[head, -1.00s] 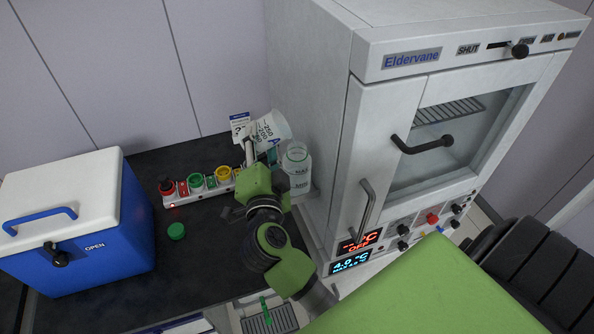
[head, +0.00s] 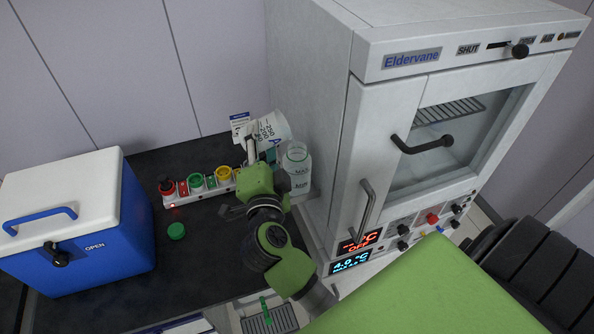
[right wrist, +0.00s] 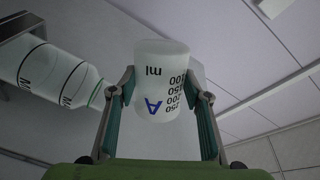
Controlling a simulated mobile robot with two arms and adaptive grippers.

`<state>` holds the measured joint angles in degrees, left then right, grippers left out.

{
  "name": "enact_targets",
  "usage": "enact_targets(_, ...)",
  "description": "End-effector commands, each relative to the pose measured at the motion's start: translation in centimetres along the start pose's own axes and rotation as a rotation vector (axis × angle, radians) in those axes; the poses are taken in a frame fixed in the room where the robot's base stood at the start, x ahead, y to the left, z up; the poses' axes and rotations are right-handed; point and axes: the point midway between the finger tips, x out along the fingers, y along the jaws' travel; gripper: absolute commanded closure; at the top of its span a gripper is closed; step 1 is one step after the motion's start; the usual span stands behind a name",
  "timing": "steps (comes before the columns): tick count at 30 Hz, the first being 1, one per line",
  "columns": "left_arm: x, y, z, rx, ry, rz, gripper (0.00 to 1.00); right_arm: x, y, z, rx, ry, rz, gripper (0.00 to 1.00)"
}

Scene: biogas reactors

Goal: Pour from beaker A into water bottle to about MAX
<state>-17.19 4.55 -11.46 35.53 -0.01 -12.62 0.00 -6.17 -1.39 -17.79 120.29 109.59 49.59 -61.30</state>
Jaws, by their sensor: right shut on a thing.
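Beaker A (head: 271,128) is white with black scale marks and a blue A. It is held tilted above the counter, beside the water bottle's top. In the right wrist view beaker A (right wrist: 161,85) sits between both fingers. My right gripper (head: 254,154) is shut on it; the fingers also show in the right wrist view (right wrist: 160,110). The water bottle (head: 297,170), clear with MAX and MIN marks, stands upright just right of the gripper. It also shows in the right wrist view (right wrist: 45,70). Any stream or the liquid level cannot be made out. My left gripper is not in view.
The grey Eldervane oven (head: 340,120) stands close right of the bottle. A strip with red, green and yellow buttons (head: 196,181) lies left of the gripper. A green cap (head: 176,231) lies on the dark counter. A blue cool box (head: 90,240) stands at left.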

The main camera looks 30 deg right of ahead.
Motion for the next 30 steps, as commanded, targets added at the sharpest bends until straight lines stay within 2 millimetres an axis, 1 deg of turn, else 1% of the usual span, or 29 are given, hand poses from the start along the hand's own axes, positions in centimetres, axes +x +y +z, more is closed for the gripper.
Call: enact_targets(30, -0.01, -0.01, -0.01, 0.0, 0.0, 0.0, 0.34, 0.01, -0.29, -0.37, 0.12, 0.001, -0.002, 0.85)
